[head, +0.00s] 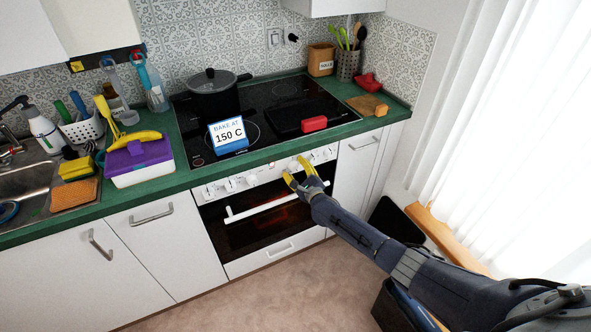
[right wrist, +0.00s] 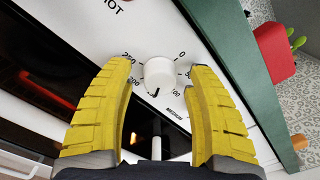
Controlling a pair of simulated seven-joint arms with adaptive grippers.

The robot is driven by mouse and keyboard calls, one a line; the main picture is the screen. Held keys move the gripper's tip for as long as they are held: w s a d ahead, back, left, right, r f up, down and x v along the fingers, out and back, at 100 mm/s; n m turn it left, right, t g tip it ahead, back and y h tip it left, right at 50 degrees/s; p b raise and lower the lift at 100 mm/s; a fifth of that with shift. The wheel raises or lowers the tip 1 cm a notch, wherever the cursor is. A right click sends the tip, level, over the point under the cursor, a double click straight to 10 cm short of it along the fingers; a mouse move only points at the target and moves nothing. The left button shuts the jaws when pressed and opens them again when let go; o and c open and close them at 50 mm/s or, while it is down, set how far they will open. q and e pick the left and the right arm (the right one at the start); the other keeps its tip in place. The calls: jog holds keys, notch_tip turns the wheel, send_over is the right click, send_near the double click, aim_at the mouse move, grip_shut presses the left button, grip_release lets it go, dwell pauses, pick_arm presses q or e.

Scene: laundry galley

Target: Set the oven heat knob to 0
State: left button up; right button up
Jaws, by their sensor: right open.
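The oven heat knob (right wrist: 159,74) is a round white knob on the white control panel (right wrist: 85,20). Its dial shows 0, 50, 100, 200 and 250. A dark mark at its lower edge sits between the 200 and the 100. My right gripper (head: 298,168) is open at the oven front (head: 250,225). In the right wrist view its yellow fingers (right wrist: 160,70) stand one on each side of the knob; I cannot tell whether they touch it. My left gripper is not in view.
A row of other white knobs (head: 240,182) runs along the panel. The oven handle (head: 262,210) sticks out below. A pot (head: 214,95), a "BAKE AT 150 C" sign (head: 228,134) and a red object (head: 314,124) stand on the cooktop. A window blind (head: 510,110) hangs at the right.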

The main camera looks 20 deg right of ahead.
jog(key=shift+c, duration=0.3)
grip_shut()
